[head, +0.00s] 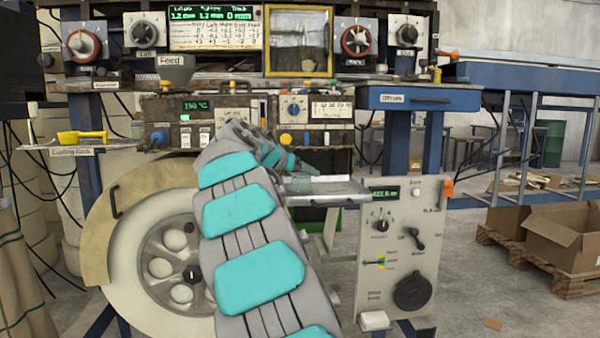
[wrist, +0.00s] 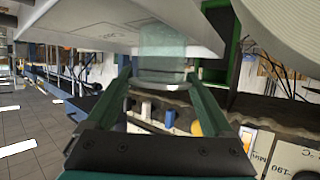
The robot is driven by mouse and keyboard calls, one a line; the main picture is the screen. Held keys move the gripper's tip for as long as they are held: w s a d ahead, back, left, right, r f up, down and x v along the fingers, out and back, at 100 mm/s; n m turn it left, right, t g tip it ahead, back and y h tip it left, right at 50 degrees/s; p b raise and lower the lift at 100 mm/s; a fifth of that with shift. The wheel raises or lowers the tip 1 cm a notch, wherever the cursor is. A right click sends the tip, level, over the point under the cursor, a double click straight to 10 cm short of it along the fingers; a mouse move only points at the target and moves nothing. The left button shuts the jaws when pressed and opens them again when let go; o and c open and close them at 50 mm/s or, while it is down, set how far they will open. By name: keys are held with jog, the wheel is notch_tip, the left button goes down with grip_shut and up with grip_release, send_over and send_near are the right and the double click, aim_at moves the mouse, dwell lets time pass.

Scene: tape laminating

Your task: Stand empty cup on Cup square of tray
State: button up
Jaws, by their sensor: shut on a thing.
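My gripper (wrist: 160,88) is shut on a clear, pale greenish cup (wrist: 163,50) in the wrist view. The cup sits between the two dark green fingertips. Its far part overlaps a pale panel (wrist: 100,22); I cannot tell whether they touch. Whether the cup is empty does not show. In the head view my arm reaches forward to the machine, and my gripper (head: 290,166) is small and partly hidden beside a pale metal plate (head: 325,187).
A control panel (head: 404,250) with knobs stands right of my arm, and a large round wheel (head: 150,290) stands left. A blue bench (head: 418,98) is at back right. A cooling rack shelf (head: 85,147) is at left.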

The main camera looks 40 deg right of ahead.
jog(key=shift+f, duration=0.15)
jog(key=o, duration=1.1)
jog(key=shift+o, duration=0.2)
jog(key=shift+r, duration=0.2)
jog(key=v, duration=1.2)
jog(key=shift+f, duration=0.1)
